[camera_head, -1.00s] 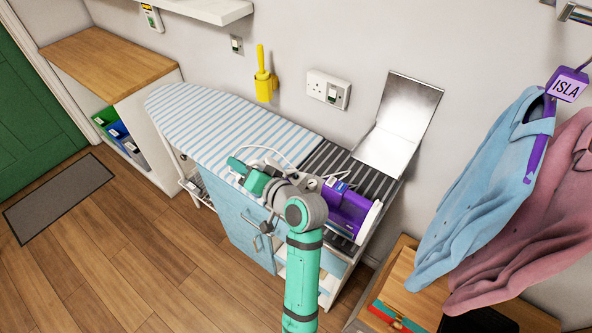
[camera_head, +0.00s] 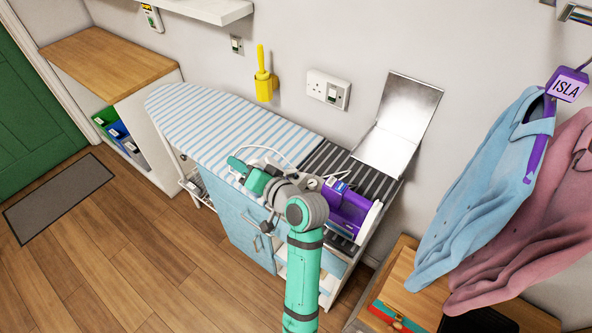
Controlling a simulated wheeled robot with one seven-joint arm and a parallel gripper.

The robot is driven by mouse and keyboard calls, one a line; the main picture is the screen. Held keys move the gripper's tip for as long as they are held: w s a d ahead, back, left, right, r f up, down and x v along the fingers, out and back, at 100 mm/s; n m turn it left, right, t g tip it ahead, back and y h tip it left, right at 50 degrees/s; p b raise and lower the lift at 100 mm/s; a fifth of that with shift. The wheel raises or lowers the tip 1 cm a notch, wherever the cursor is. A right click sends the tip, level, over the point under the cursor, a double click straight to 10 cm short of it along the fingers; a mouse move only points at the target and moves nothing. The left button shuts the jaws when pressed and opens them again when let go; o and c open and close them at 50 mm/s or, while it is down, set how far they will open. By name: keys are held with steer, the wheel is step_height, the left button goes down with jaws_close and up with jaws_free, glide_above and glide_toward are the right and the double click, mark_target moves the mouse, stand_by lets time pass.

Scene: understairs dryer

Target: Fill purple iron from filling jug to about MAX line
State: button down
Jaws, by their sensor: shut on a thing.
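The purple iron (camera_head: 348,211) stands at the right end of the ironing board, on a dark striped rest area (camera_head: 353,177), with its pale soleplate facing right. My gripper (camera_head: 318,183) is just left of the iron, at the end of my green arm, and is largely hidden by my own wrist. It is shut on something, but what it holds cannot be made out. I cannot pick out the filling jug clearly; my arm covers that part of the board. The iron's MAX line and water level are too small to see.
The blue-striped board (camera_head: 215,122) is clear on its left. A tilted metal plate (camera_head: 400,118) stands behind the iron against the wall. A yellow holder (camera_head: 265,86) and a socket (camera_head: 328,89) are on the wall. Blue and pink shirts (camera_head: 480,190) hang at right.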

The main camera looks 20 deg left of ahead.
steer(key=shift+d+r, duration=0.1)
steer(key=shift+r, duration=0.05)
steer(key=shift+w+d+r, duration=0.1)
steer(key=shift+w+r, duration=0.05)
steer(key=shift+r, duration=0.1)
steer(key=shift+w+d+r+m+y, duration=0.1)
steer(key=shift+r+m+y, duration=0.2)
stand_by(1.6)
steer(key=shift+f, duration=0.15)
stand_by(0.5)
steer(key=shift+s+a+f+n+t+h, duration=0.1)
steer(key=shift+s+a+f+n+h, duration=0.35)
steer(key=shift+f, duration=0.6)
steer(key=shift+s+a+f+n+t+h, duration=0.1)
steer(key=shift+a+f+n+h, duration=0.1)
steer(key=shift+f+n, duration=0.65)
steer(key=shift+s+a+f+n+t+h, duration=0.1)
steer(key=shift+s+a+f+n+h, duration=0.25)
steer(key=shift+f, duration=0.85)
steer(key=shift+w+d, duration=0.1)
steer(key=shift+r, duration=0.15)
step_height(320, 180, up, 8)
steer(key=n+t+h, duration=0.2)
steer(key=n, duration=0.3)
steer(key=shift+h, duration=0.4)
